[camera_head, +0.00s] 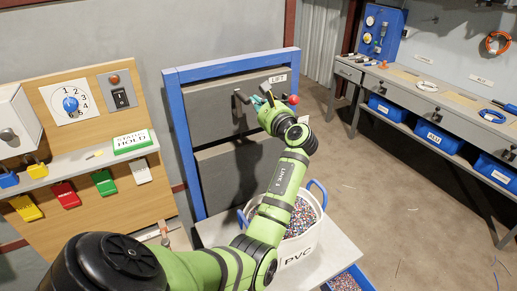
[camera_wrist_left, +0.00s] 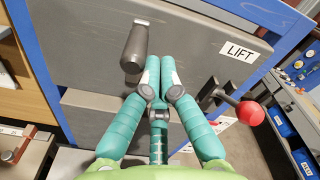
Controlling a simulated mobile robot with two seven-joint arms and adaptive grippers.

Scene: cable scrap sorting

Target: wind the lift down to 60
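The lift panel is a grey board in a blue frame (camera_head: 185,150), with a white LIFT label (camera_wrist_left: 238,52). A dark grey cylindrical handle (camera_wrist_left: 135,48) sticks out of the board; it also shows in the head view (camera_head: 242,97). A lever with a red ball knob (camera_wrist_left: 250,113) is to the right and shows in the head view (camera_head: 293,99). My left gripper (camera_wrist_left: 160,62) has teal fingers with their tips together and nothing seen between them. It is between the handle and the lever, close to the handle's right; contact cannot be told. No lift reading is legible. My right gripper is not in view.
A white PVC bucket (camera_head: 298,245) of granules stands on a pale table below my left arm. A wooden panel at left holds a dial (camera_head: 70,103), a switch (camera_head: 120,97), a STATUS HOLD sign (camera_head: 132,142) and coloured tags. A workbench with blue bins (camera_head: 430,136) stands right; floor between is open.

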